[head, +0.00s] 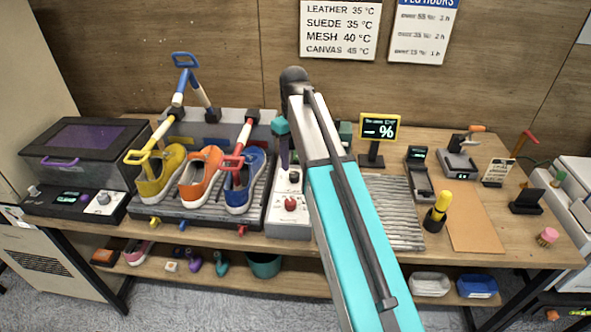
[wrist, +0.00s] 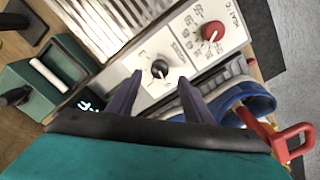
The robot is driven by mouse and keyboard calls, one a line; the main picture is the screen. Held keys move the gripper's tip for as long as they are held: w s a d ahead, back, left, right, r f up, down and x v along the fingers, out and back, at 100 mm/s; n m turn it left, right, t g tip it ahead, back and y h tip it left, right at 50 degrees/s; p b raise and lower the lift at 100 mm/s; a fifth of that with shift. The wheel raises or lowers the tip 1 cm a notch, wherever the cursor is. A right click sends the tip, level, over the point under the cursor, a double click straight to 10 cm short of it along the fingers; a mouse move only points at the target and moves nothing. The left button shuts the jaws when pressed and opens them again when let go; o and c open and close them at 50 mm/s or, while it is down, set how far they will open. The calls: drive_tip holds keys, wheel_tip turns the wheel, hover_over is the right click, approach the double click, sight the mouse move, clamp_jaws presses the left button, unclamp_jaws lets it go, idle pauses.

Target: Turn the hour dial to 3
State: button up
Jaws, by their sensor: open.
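The hour dial (wrist: 160,69) is a small dark knob with a pale mark on a white control panel (wrist: 150,91), beside the printed word HOURS. It also shows in the head view (head: 294,177). Its setting is too small to read. A red heat dial (wrist: 212,32) is on the same panel, and shows nearer the front edge in the head view (head: 291,204). My gripper (wrist: 160,79) is open, with its two dark purple fingers on either side of the hour dial. Nothing is held. I cannot tell whether the fingers touch the dial. In the head view my gripper (head: 285,163) is partly hidden by my arm.
Left of the panel, a rack holds yellow (head: 162,174), orange (head: 201,173) and blue (head: 246,182) sneakers, with coloured handles above. A ridged metal plate (head: 395,210) lies right of it. A small display (head: 379,128) stands behind. A green device (wrist: 55,72) is close to my gripper.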

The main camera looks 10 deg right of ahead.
sight(294, 174)
drive_tip(key=shift+f+p, duration=0.45)
drive_tip(key=shift+f, duration=2.4)
drive_tip(key=c, duration=1.1)
drive_tip(key=shift+o, duration=0.2)
